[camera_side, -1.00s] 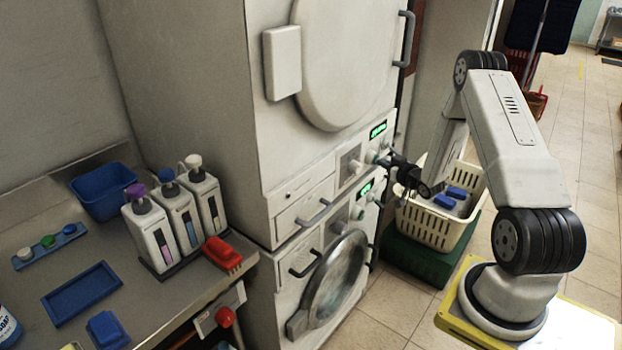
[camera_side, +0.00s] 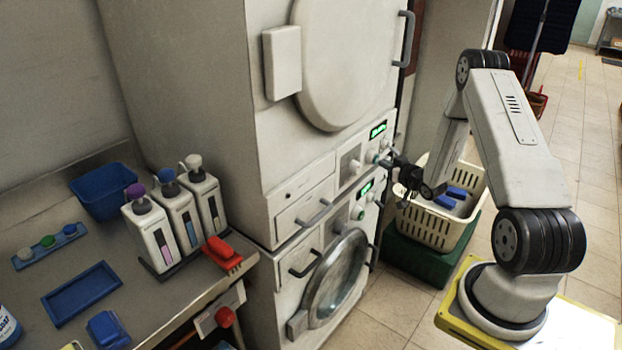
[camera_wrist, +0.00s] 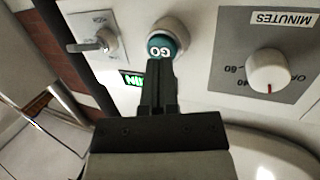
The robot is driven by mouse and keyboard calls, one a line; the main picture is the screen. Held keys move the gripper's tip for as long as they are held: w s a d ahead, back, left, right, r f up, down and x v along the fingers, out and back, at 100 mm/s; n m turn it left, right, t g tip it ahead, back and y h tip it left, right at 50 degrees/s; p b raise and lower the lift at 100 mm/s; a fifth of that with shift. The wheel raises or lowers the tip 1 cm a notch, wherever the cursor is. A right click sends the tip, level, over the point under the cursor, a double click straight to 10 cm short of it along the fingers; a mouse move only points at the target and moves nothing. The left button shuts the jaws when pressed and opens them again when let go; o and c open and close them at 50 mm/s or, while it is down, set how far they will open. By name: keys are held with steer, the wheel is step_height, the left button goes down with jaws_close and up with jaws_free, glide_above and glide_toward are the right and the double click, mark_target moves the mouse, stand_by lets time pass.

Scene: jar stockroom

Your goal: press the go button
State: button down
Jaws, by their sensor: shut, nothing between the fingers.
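The go button (camera_wrist: 161,44) is a round teal button marked GO in a pale collar on a light machine panel, upside down in the wrist view. My gripper (camera_wrist: 158,66) is shut and empty, its fingertips right at the edge of the button and covering a small part of it. I cannot tell whether they touch or press it. In the side view my gripper (camera_side: 386,161) is at the upper machine's control panel, and the button is small and mostly hidden there.
A cream basket (camera_side: 431,232) stands below my gripper. Bottles (camera_side: 176,222) and trays are on the counter at the left.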

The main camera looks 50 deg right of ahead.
steer(key=v, duration=0.7)
steer(key=shift+s, duration=0.3)
stand_by(0.5)
steer(key=shift+a, duration=0.15)
steer(key=w+a+r+n+g+y, duration=0.1)
steer(key=w+a+r+g+y, duration=0.15)
steer(key=a, duration=0.55)
steer(key=w+a+r+n+g+y, duration=0.1)
steer(key=w+a+r+g, duration=0.1)
steer(key=w+a+g, duration=0.35)
steer(key=s+a+r+g, duration=0.1)
steer(key=s+a, duration=0.3)
steer(key=a, duration=0.2)
steer(key=s+a+r+n+g+y, duration=0.1)
steer(key=s+a+g, duration=0.1)
steer(key=s+a, duration=0.2)
steer(key=s+a+r+n+g+y, duration=0.1)
steer(key=s+a+r, duration=0.1)
steer(key=a, duration=0.8)
steer(key=shift+s+a+g, duration=0.25)
steer(key=shift+s+g, duration=0.05)
steer(key=shift+s, duration=0.6)
